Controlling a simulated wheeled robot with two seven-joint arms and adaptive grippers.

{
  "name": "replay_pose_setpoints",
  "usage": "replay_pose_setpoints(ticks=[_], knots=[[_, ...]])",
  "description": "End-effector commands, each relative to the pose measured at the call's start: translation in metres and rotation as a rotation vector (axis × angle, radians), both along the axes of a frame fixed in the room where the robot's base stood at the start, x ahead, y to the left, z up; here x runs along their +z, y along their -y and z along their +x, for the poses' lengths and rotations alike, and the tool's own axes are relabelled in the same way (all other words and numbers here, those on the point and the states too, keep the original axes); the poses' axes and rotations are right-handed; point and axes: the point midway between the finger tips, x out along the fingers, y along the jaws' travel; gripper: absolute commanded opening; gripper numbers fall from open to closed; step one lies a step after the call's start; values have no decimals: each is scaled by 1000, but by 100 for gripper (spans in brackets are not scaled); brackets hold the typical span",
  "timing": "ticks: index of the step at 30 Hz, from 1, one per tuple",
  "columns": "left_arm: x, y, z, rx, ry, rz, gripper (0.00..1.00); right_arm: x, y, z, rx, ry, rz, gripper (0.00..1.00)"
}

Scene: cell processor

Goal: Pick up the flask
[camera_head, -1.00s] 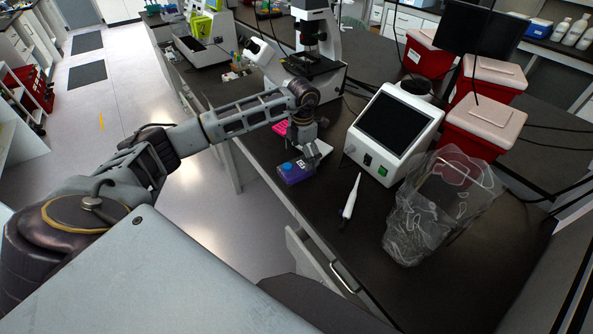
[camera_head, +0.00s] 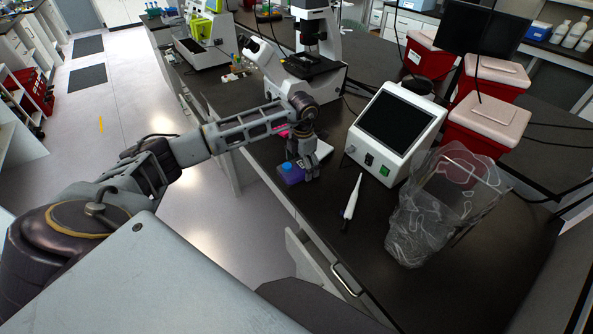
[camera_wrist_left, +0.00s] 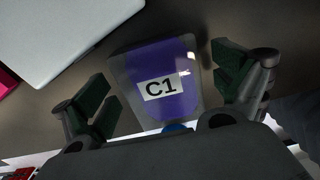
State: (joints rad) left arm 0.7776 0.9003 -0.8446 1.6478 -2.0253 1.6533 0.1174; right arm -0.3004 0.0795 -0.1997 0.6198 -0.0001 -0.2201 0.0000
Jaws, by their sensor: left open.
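The flask (camera_head: 291,172) lies on the black bench near its front edge, with purple content and a blue cap. In the left wrist view the flask (camera_wrist_left: 158,82) shows a white label reading C1, and its blue cap (camera_wrist_left: 176,127) is partly hidden at the bottom by the gripper body. My left gripper (camera_head: 307,170) is over the flask. Its two dark green fingers (camera_wrist_left: 166,88) are open, one on each side of the flask, with gaps visible on both sides. My right gripper is not in view.
A white device with a dark screen (camera_head: 393,124) stands right of the flask. A white pipette (camera_head: 352,199) lies nearby, with a clear plastic bag (camera_head: 437,208) further right. A microscope (camera_head: 318,50) and red bins (camera_head: 484,123) stand behind.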

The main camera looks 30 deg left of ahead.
Motion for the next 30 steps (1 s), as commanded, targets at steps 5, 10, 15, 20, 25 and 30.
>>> replay_pose_setpoints(ticks=[5, 10, 15, 20, 25, 30], knots=[[0, 0, 0, 0, 0, 0, 90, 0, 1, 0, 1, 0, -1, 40], [0, 0, 0, 0, 0, 0, 68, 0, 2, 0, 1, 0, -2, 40], [0, 0, 0, 0, 0, 0, 47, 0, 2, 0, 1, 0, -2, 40], [0, 0, 0, 0, 0, 0, 47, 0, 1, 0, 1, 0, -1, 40], [3, 0, 0, 0, 1, 0, 47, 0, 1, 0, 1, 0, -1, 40], [14, 0, 1, 0, 4, 1, 47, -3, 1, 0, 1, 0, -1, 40]])
